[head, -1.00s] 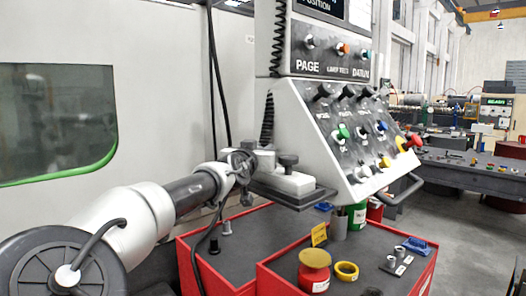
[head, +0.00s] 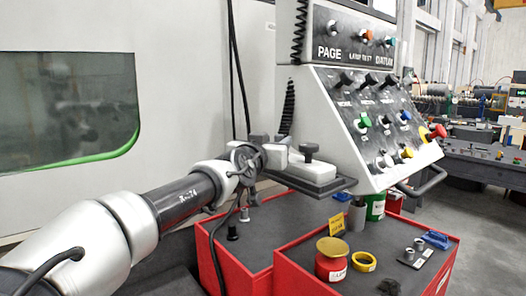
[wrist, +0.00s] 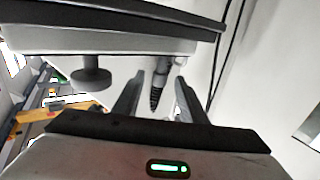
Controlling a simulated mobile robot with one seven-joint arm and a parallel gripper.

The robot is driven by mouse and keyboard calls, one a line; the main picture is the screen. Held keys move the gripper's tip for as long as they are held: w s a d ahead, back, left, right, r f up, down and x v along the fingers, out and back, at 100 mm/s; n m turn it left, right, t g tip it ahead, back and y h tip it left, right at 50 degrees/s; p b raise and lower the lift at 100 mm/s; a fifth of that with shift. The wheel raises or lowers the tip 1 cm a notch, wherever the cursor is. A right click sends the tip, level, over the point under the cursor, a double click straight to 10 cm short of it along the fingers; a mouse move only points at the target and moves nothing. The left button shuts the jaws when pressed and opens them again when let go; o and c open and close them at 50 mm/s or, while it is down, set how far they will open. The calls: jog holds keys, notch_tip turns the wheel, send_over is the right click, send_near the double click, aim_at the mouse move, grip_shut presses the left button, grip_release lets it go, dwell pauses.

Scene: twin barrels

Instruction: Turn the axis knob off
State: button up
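The control panel (head: 365,125) carries several knobs and buttons in black, green, white, blue, yellow and red. Their small labels are too blurred to tell which is the axis knob. A black knob (head: 309,150) stands on a pale ledge (head: 305,172) at the panel's lower left; a similar knob shows upside down in the wrist view (wrist: 92,78). My gripper (head: 262,153) is just left of this ledge, below and left of the main knobs. In the wrist view its two dark fingers (wrist: 160,75) are apart, with a coiled cable between them in the picture. Contact is not visible.
Red tool cabinets (head: 300,262) stand below the panel, with a red can (head: 332,262), a yellow ring (head: 363,261) and a blue item (head: 437,240) on top. A grey machine wall (head: 180,40) is behind my arm. A black handle (head: 422,182) projects at the panel's lower right.

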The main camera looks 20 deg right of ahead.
jog(key=v, duration=1)
jog(key=shift+s, duration=0.1)
